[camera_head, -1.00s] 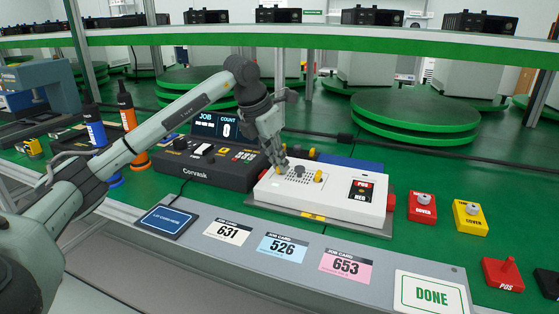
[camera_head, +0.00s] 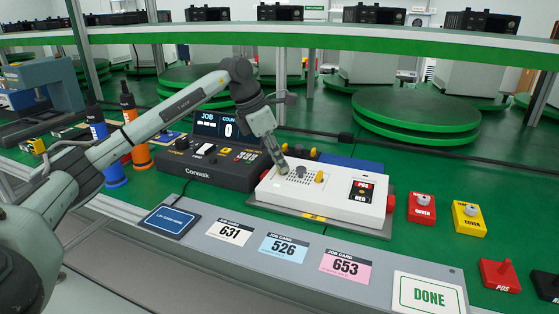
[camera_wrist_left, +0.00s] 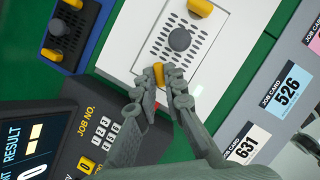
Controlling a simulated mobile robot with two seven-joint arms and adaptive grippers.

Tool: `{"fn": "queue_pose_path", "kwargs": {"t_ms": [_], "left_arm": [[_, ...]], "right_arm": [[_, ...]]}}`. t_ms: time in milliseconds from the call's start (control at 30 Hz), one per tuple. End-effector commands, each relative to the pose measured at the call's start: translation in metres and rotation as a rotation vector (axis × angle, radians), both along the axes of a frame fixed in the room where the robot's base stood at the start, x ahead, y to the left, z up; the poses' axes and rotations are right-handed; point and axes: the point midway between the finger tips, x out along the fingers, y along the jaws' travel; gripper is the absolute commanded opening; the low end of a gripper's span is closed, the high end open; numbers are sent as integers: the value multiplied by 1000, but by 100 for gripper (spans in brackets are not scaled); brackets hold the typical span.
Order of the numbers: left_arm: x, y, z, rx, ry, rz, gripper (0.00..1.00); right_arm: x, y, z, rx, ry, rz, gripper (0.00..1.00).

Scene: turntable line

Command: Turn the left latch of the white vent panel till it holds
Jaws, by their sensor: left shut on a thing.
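The white vent panel (camera_head: 345,205) lies on the bench, with a slotted grille and a round grey knob (camera_head: 301,172) in its middle. Its yellow left latch (camera_wrist_left: 159,74) sits between the fingertips of my left gripper (camera_wrist_left: 163,90), which is shut on it. In the head view my left gripper (camera_head: 282,168) reaches down to the panel's left part and mostly hides that latch. The yellow right latch (camera_head: 319,177) stands free beyond the knob and shows in the wrist view (camera_wrist_left: 200,7). My right gripper is not in view.
A dark Corvask console (camera_head: 205,170) stands close left of the panel. A blue unit (camera_head: 352,162) lies behind it. Red (camera_head: 422,208) and yellow (camera_head: 469,217) cover boxes stand to the right. Job cards (camera_head: 283,248) lie along the front ledge.

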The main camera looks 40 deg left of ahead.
Motion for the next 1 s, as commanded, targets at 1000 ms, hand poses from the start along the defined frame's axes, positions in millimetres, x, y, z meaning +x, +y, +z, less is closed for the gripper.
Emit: {"fn": "queue_pose_path", "kwargs": {"t_ms": [1000], "left_arm": [[-23,17,71,1,-5,2,19]], "right_arm": [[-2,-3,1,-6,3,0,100]]}}
